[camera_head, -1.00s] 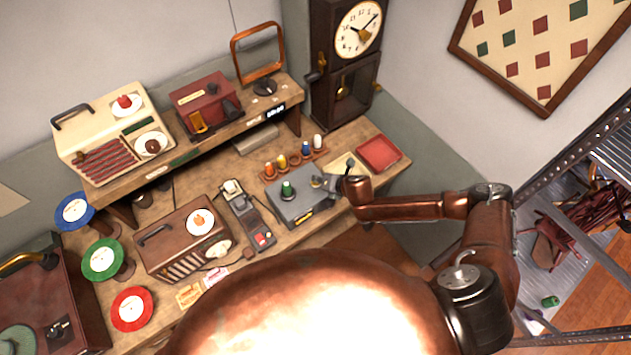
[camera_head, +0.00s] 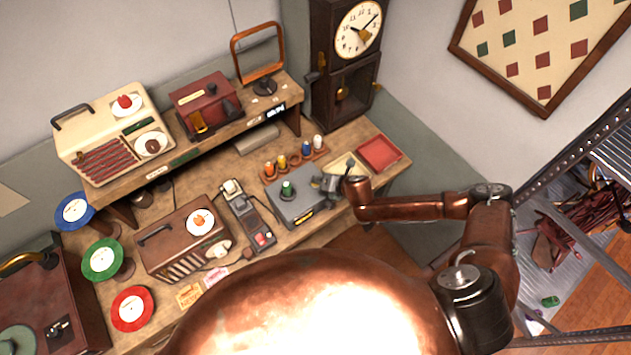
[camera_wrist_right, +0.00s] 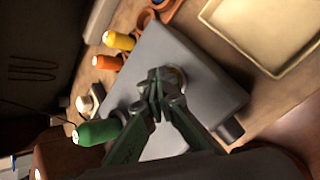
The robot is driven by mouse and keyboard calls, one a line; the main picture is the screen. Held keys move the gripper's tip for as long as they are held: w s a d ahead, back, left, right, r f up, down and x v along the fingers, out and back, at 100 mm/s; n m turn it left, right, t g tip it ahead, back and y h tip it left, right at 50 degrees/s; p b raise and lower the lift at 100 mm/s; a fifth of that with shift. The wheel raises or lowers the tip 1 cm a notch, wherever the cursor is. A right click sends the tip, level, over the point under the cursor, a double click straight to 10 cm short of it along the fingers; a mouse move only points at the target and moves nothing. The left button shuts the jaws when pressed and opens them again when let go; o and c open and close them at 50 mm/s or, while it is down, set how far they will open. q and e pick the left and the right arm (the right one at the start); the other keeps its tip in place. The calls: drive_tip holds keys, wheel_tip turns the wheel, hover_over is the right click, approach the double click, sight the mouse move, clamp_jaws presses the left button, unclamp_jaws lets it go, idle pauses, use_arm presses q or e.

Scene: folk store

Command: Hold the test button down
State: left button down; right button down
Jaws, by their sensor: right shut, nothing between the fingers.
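The grey tester box (camera_head: 300,206) stands on the workbench, with a green bulb (camera_head: 287,188) upright at its left part. My right gripper (camera_head: 325,183) is over the box's right part, pointing down. In the right wrist view the closed, empty fingertips (camera_wrist_right: 164,82) are at a small round button with a pale rim (camera_wrist_right: 181,76) on the box (camera_wrist_right: 205,85). The fingers hide most of the button. I cannot tell how far it is pressed. The green bulb also shows in the wrist view (camera_wrist_right: 98,132). My left gripper is not in view.
A rack of coloured bulbs (camera_head: 296,163) stands behind the box. A cream tray (camera_head: 345,163) and a red tray (camera_head: 379,153) lie to the right. A device with a red button (camera_head: 248,220) and a brown radio (camera_head: 182,240) stand to the left.

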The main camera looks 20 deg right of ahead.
idle(0.9)
drive_tip(key=shift+r+p, duration=0.9)
drive_tip(key=shift+p, duration=0.2)
wheel_tip(320, 180, up, 5)
drive_tip(key=p, duration=0.5)
drive_tip(key=shift+r, duration=0.1)
idle(0.3)
